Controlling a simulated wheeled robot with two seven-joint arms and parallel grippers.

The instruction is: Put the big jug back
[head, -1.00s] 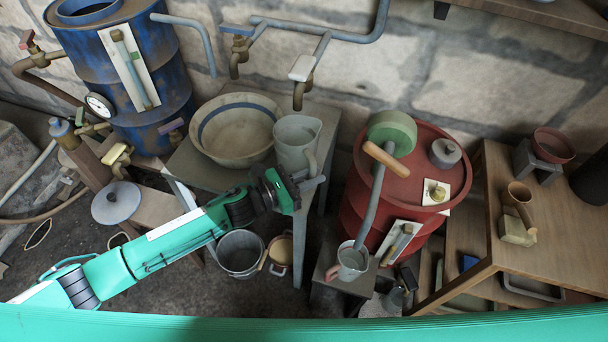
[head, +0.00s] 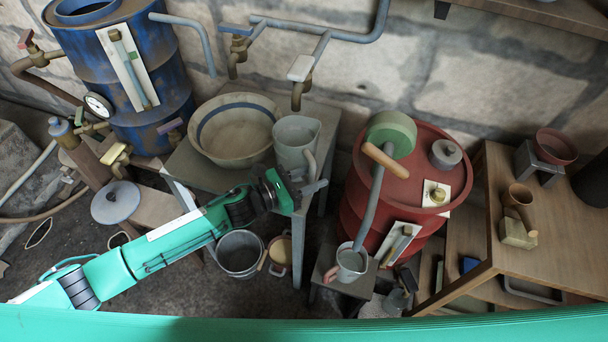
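The big jug (head: 296,142) is a grey pitcher with a spout and a handle on its lower right. It stands upright on the grey table (head: 245,187), at the table's right end, right of the wide bowl. My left gripper (head: 312,184) is at the lower end of the jug's handle, and its fingers look spread apart. Whether a finger still touches the handle is too small to tell. A small jug (head: 351,262) stands on a low stool under the pump spout. My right gripper is not in view.
The wide bowl (head: 237,130) with a blue band sits left of the jug. Taps (head: 301,78) hang above. A red drum (head: 428,160) with a pump stands to the right. A bucket (head: 240,253) and a small pot (head: 280,251) are on the floor below.

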